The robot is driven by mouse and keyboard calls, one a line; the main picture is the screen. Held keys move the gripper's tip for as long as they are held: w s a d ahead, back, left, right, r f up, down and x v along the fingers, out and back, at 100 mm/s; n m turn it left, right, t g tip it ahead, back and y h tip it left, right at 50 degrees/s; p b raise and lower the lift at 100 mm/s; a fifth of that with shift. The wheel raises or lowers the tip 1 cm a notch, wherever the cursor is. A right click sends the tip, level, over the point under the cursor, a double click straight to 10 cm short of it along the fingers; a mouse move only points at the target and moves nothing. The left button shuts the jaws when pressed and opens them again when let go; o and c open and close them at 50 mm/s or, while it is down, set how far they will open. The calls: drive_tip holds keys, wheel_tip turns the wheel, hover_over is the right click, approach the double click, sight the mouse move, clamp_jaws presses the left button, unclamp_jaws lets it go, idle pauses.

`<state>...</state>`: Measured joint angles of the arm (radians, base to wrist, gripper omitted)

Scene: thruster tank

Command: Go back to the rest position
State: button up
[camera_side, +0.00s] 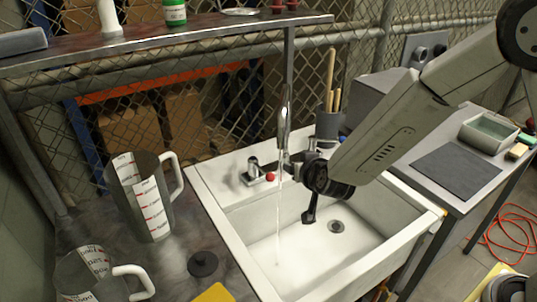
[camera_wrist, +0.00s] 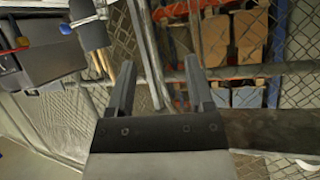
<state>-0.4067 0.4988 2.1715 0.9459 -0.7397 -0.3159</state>
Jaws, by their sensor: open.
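My gripper (camera_side: 310,207) hangs over the white sink (camera_side: 232,222) in the side view, close to the faucet (camera_side: 284,122). A thin stream of water falls from the faucet into the basin. In the wrist view, the two fingers of my gripper (camera_wrist: 161,75) are apart with nothing between them. Beyond them are the wire fence (camera_wrist: 290,50) and boxes behind it. From the side, my arm reaches in from the upper right and hides part of the sink's back edge.
Two measuring jugs (camera_side: 147,197) (camera_side: 88,270) stand on the left counter near a black disc (camera_side: 202,263). A shelf (camera_side: 160,48) runs above. A dark mat (camera_side: 455,172) and a grey tub (camera_side: 488,132) are on the right table.

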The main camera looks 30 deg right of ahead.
drive_tip(key=s+d+n+g+y, duration=0.1)
drive_tip(key=s+d+g, duration=0.2)
drive_tip(key=s, duration=0.3)
drive_tip(key=s+d+f+n+g+y, duration=0.1)
drive_tip(key=s+d+n+g, duration=0.1)
drive_tip(key=s, duration=0.5)
drive_tip(key=s+d+n+g+y, duration=0.1)
drive_tip(key=s+d+g, duration=0.3)
drive_tip(key=s+d, duration=0.1)
drive_tip(key=shift+s+f, duration=0.2)
drive_tip(key=shift+s, duration=0.7)
